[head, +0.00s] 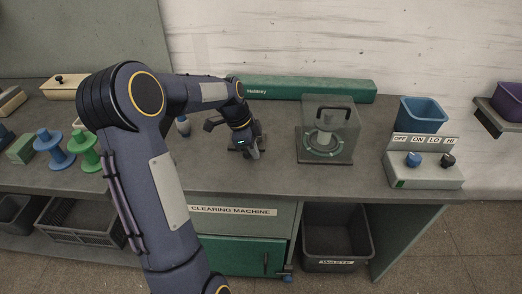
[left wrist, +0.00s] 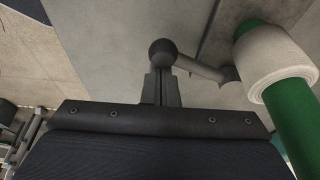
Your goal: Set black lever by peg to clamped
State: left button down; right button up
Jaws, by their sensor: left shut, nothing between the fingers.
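In the left wrist view, the dark lever with a round ball knob (left wrist: 163,52) lies just beyond my fingertips. Its arm slants right to a pivot beside a green peg (left wrist: 288,125) carrying a white wound sleeve (left wrist: 272,60). My left gripper (left wrist: 160,88) is shut and empty, its tips at or very near the knob; I cannot tell whether they touch. In the head view, my left gripper (head: 250,152) points down over the bench, left of the clear-covered unit. My arm and hand hide the lever and peg there. My right gripper is not in view.
A clear-covered unit (head: 342,146) with a black handle stands right of my gripper. A control box (head: 424,176) with two knobs and a blue bin (head: 422,113) are farther right. A long green case (head: 310,90) lies behind. Blue (head: 54,150) and green (head: 84,150) spools stand left.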

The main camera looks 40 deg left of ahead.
pick_arm(q)
jog(key=shift+s+a+m, duration=0.15)
jog(key=shift+a+m, duration=0.15)
jog(key=shift+a, duration=0.05)
jog(key=shift+s+a, duration=0.2)
jog(key=shift+a, duration=0.7)
jog(key=v, duration=0.7)
jog(key=shift+r, duration=0.4)
